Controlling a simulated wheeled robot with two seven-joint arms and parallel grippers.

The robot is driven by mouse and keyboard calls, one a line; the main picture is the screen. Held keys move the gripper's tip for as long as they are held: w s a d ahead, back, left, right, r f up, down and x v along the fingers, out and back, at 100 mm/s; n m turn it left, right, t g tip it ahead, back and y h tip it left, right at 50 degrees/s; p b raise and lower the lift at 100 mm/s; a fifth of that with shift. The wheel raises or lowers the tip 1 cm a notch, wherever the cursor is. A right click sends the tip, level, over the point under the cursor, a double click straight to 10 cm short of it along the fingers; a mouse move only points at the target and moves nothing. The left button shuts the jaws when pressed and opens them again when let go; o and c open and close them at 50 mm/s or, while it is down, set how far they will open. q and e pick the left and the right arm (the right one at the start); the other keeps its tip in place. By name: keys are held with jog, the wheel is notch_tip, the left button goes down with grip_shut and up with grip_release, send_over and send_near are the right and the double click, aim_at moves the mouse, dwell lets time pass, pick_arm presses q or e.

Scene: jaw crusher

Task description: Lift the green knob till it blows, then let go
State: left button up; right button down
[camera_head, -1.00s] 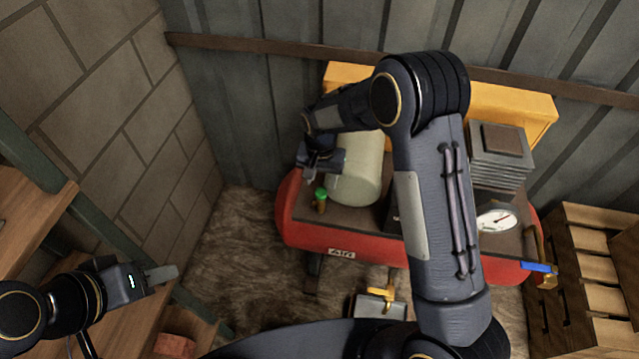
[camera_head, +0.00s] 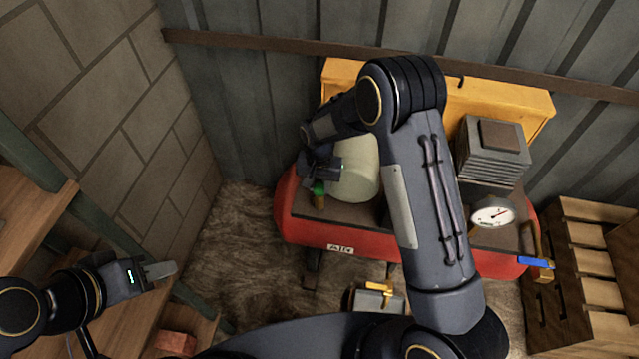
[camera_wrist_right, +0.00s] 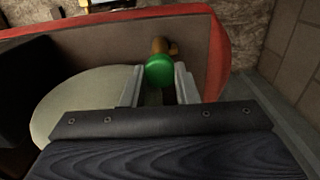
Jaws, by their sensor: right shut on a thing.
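The green knob (camera_head: 318,188) tops a small brass fitting (camera_head: 319,202) at the left end of the red air tank (camera_head: 292,226). In the right wrist view the green knob (camera_wrist_right: 160,71) sits between the fingertips, with the brass fitting (camera_wrist_right: 160,46) beyond it. My right gripper (camera_head: 314,178) reaches down to the knob, and its fingers (camera_wrist_right: 159,82) are shut on it. The gripper partly hides the knob in the head view. My left gripper (camera_head: 160,270) is away at the lower left, and whether its jaws are parted is unclear.
A pale rounded cylinder (camera_head: 357,170) stands close beside the right gripper. A dial gauge (camera_head: 493,215), a finned block (camera_head: 492,155) and a blue-handled valve (camera_head: 536,263) are on the right. Wooden crates (camera_head: 590,260) stand far right; shelves (camera_head: 30,205) stand left.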

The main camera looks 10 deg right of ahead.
aim_at(320, 188)
jog(key=shift+r, duration=0.6)
jog(key=c, duration=1.1)
grip_release()
jog(key=shift+r, duration=0.1)
notch_tip(320, 188, up, 8)
jog(key=shift+f+b, duration=0.15)
jog(key=shift+b, duration=0.45)
jog(key=s+d+r+t+y, duration=0.1)
jog(key=s+d+r+y, duration=0.1)
jog(key=s+d+r, duration=0.35)
jog(key=s+d+r+t+y, duration=0.1)
jog(key=s+d+r, duration=0.2)
jog(key=s+r, duration=0.45)
jog(key=s+n+t, duration=0.1)
jog(key=s, duration=0.4)
jog(key=s+d+r+n+t, duration=0.1)
jog(key=s, duration=0.4)
jog(key=s+n+t, duration=0.1)
jog(key=s, duration=0.4)
jog(key=shift+s+d+r+t+y, duration=0.15)
jog(key=shift+s+r+t+y, duration=0.15)
jog(key=shift+s+y, duration=0.1)
